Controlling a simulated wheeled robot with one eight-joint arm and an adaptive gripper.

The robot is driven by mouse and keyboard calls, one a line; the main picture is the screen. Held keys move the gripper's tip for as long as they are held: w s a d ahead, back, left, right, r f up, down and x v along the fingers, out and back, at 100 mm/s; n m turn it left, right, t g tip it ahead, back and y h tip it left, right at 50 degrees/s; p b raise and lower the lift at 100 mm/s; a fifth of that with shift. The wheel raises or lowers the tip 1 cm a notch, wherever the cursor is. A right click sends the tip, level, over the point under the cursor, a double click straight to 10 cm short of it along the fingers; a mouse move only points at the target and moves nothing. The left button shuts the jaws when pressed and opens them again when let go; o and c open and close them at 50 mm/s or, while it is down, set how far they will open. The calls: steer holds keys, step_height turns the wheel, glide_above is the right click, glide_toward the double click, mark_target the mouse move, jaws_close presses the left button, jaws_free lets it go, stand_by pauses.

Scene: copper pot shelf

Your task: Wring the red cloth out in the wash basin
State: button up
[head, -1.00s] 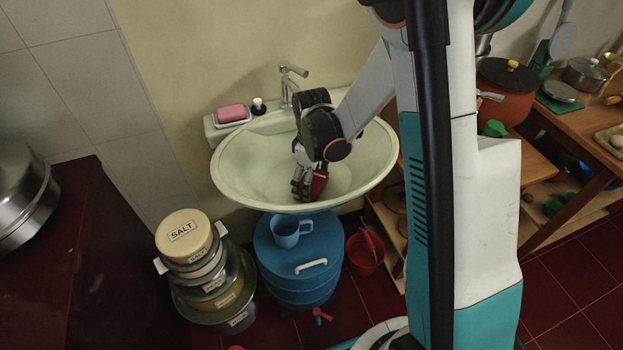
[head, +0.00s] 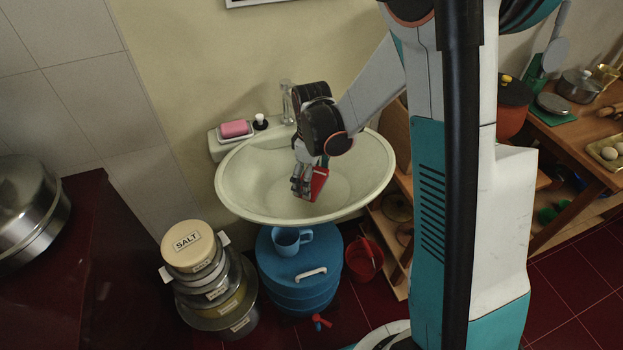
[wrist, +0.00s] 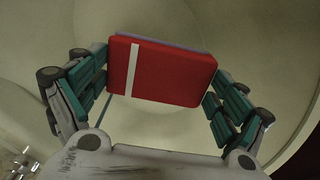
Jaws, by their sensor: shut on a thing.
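The red cloth (head: 319,182) is a folded block. In the wrist view the cloth (wrist: 176,75) shows a white stripe and a thin purple edge behind it. My gripper (head: 304,184) points down inside the cream wash basin (head: 240,204). In the wrist view my gripper (wrist: 158,88) has its two green-padded fingers on either side of the cloth, shut on it. The cloth is held over the bowl. I cannot tell whether it touches the basin's bottom. The basin also fills the background of the wrist view (wrist: 170,128).
A tap (head: 287,103), a pink soap (head: 235,129) in its dish and a small white-topped bottle (head: 261,121) stand on the basin's back ledge. Below are a blue drum (head: 300,290) with a blue mug (head: 290,240), stacked pots (head: 240,300) and a red bucket (head: 363,260).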

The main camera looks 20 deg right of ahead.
step_height(320, 180, up, 9)
steer(key=p, duration=0.5)
steer(key=shift+r+p, duration=0.15)
steer(key=shift+p, duration=0.15)
